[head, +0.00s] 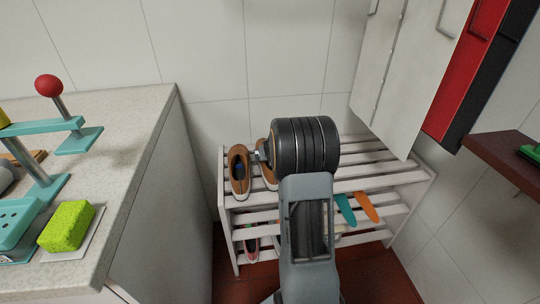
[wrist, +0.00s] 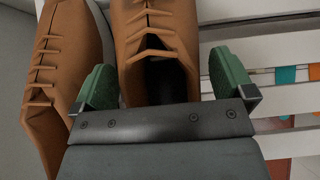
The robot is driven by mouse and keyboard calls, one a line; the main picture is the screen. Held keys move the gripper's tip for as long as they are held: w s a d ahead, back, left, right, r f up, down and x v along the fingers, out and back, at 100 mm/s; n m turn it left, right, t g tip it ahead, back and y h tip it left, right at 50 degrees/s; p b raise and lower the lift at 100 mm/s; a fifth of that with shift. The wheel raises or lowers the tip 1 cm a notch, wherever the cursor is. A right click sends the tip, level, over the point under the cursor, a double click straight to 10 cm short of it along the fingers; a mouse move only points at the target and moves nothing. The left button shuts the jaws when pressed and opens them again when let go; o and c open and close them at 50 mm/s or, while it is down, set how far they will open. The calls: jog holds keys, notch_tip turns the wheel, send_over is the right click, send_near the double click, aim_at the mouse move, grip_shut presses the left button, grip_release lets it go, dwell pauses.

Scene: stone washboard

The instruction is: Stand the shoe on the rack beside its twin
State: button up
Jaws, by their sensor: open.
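Two brown lace-up shoes stand side by side on the top shelf of the white slatted rack (head: 352,186). The left shoe (head: 239,171) also shows in the wrist view (wrist: 68,62). The right shoe (wrist: 162,30) is close beside it, and in the head view (head: 268,178) it is partly hidden by my arm. My gripper (wrist: 163,82) is open at the heel end of the right shoe, with one green finger on each side of it. The left finger is between the two shoes. I cannot tell whether either finger touches a shoe.
A speckled counter (head: 125,120) with a green sponge (head: 66,226) stands on the left. A pink shoe (head: 251,246) and teal and orange items (head: 367,207) are on lower rack levels. A white cabinet (head: 405,75) hangs above the rack's right side. Top slats right of the shoes look bare.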

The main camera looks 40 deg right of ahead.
jog(key=shift+s+a+r+p, duration=0.1)
jog(key=shift+s+r+p, duration=0.05)
jog(key=shift+r+p, duration=0.2)
jog(key=p+v, duration=0.4)
jog(key=v, duration=0.7)
jog(key=s+a+r+n+y, duration=0.2)
jog(key=a+n+y, duration=0.1)
jog(key=a+n, duration=0.65)
jog(key=s+a+r+n+y, duration=0.2)
jog(key=a+r+n, duration=0.1)
jog(key=a+n, duration=0.65)
jog(key=s+a+n+g, duration=0.2)
jog(key=s+n, duration=0.4)
jog(key=n, duration=0.5)
jog(key=s+a+n+g+h, duration=0.1)
jog(key=s+a+n+g, duration=0.1)
jog(key=s+n, duration=0.5)
jog(key=n+g, duration=0.1)
jog(key=n, duration=0.3)
jog(key=shift+s+f, duration=0.25)
